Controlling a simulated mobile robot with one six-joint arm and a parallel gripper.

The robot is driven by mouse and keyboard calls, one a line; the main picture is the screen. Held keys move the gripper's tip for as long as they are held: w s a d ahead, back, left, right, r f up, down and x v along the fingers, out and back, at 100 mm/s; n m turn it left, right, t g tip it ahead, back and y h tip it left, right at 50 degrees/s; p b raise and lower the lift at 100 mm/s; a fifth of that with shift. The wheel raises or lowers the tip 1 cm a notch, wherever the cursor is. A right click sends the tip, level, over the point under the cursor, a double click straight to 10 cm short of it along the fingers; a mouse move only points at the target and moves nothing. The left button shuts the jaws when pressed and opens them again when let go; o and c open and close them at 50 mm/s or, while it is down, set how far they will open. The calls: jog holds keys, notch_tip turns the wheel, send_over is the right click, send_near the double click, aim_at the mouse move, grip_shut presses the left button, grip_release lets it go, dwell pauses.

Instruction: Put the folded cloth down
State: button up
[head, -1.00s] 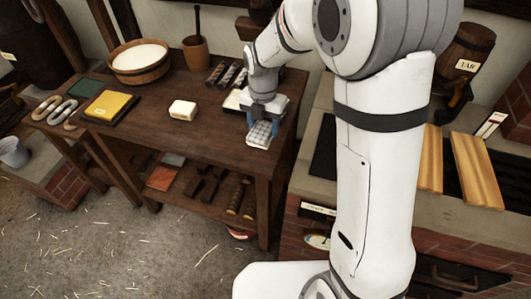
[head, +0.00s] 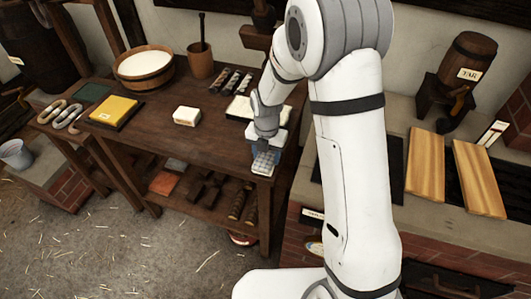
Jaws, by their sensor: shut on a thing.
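The folded cloth (head: 263,163) is small, pale and checked, at the front right edge of the dark wooden table (head: 212,160). My gripper (head: 264,148) points down and is shut on the cloth's back part, with the front part sticking out toward the camera. The cloth overlaps the table's front edge in the picture. I cannot tell whether it touches the tabletop or hangs just above it. The fingertips are small and partly hidden.
A white block (head: 187,116), yellow folder (head: 115,111), wooden bowl (head: 143,63), mortar (head: 200,62) and dark rolls (head: 231,80) stand on the table. A pale flat item (head: 240,107) lies behind my gripper. The tabletop's front middle is clear.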

aim_at(267, 157)
jog(key=o, duration=0.8)
jog(key=shift+f, duration=0.15)
jog(key=o, duration=0.5)
notch_tip(267, 157, up, 12)
jog(key=s+d+r+m+t, duration=0.1)
jog(key=s+d+r+m, duration=0.2)
jog(key=s+m, duration=0.3)
jog(key=s+d+r+m+t, duration=0.1)
jog(key=s+d+r+m, duration=0.2)
jog(key=m, duration=1.2)
jog(key=s+d+r+m+t+b, duration=0.1)
jog(key=s+d+r+m, duration=0.2)
jog(key=s+d+m, duration=0.4)
jog(key=shift+s+d+r+m, duration=0.1)
jog(key=shift+s+d+m, duration=0.05)
jog(key=shift+s+m, duration=0.9)
jog(key=shift+s+d+m, duration=0.15)
jog(key=shift+s+m, duration=0.7)
jog(key=shift+s, duration=0.3)
